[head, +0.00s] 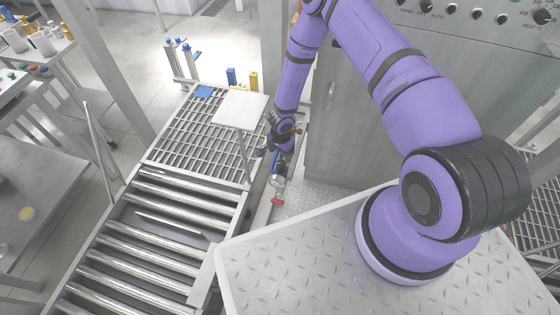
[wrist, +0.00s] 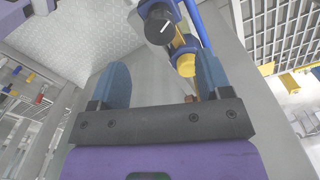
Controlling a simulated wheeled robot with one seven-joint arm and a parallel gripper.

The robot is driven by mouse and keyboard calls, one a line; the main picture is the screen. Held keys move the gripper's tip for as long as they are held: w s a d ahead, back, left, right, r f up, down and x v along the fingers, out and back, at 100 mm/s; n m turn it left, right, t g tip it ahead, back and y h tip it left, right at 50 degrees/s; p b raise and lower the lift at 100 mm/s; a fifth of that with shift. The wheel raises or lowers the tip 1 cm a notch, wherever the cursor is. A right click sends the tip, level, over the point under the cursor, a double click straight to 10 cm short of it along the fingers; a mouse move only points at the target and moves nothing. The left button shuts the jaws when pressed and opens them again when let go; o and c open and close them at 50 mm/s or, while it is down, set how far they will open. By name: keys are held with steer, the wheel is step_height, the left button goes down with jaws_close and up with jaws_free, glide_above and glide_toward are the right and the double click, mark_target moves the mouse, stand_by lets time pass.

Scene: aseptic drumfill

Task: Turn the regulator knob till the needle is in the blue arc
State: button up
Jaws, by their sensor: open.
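The regulator assembly shows in the wrist view as a dark round knob-like part (wrist: 159,28) with a white mark, beside a yellow part (wrist: 186,64) and a blue pipe. I cannot tell for certain which part is the regulator knob. My gripper (wrist: 162,62) is open, with two blue fingers apart and nothing held between them. The yellow part is close to the right finger; contact cannot be told. In the head view my gripper (head: 278,152) is at the pipework, partly hiding it. A small pale round part, possibly the gauge (head: 277,182), shows below it. No needle or blue arc is readable.
A red part (head: 277,202) sits low on the pipework. A roller conveyor (head: 150,245) and a grating (head: 190,135) lie to the left, with a pale square plate (head: 240,109) on a post close by. A steel cabinet (head: 345,130) stands to the right.

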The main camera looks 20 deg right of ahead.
mark_target(281, 163)
step_height(281, 163, down, 8)
steer(key=shift+r, duration=0.2)
stand_by(0.3)
steer(key=c, duration=0.9)
